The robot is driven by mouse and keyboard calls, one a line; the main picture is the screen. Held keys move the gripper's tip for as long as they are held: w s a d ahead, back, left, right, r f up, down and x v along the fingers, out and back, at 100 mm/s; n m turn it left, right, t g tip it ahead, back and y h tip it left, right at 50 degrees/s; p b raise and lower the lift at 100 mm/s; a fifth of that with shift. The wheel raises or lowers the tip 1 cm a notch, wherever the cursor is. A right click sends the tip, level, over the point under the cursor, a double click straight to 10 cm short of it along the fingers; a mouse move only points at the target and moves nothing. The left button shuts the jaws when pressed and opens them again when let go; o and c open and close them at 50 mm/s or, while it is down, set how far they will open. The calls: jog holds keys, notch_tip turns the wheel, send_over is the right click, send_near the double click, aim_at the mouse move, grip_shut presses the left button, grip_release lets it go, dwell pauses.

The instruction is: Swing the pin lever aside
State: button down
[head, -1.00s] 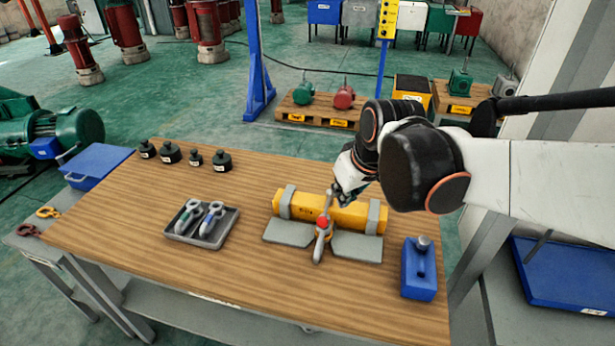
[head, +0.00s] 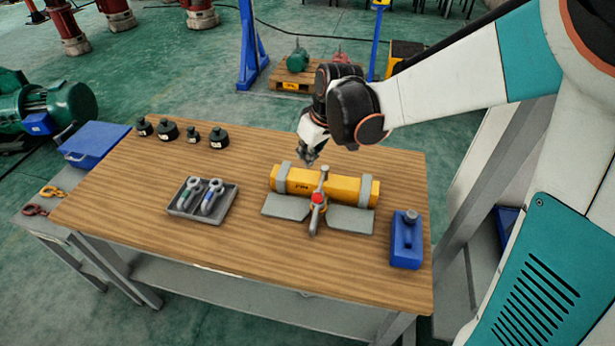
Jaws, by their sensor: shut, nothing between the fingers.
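The pin lever (head: 315,215) is a grey bar with a red knob at its middle. It stands across the front of the yellow beam (head: 345,186), its upper end over the beam and its lower end towards the table's front edge. Two grey straps hold the beam, and grey plates (head: 350,219) lie to either side of the lever. My gripper (head: 309,161) is shut and empty. In the picture it is above the beam, just left of the lever's upper end, and apart from the lever. Its fingertips are small and dark here.
A grey tray (head: 229,205) with two shackles lies left of the beam. A blue block (head: 406,243) with a grey knob stands at the right. Several black weights (head: 167,131) stand at the back left. The wooden tabletop (head: 270,265) is clear in front.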

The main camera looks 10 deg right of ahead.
aim_at(321, 184)
notch_tip(321, 184, down, 10)
jog(key=b, duration=0.3)
jog(key=shift+s+b, duration=0.2)
jog(key=shift+b, duration=0.2)
jog(key=shift+d, duration=0.15)
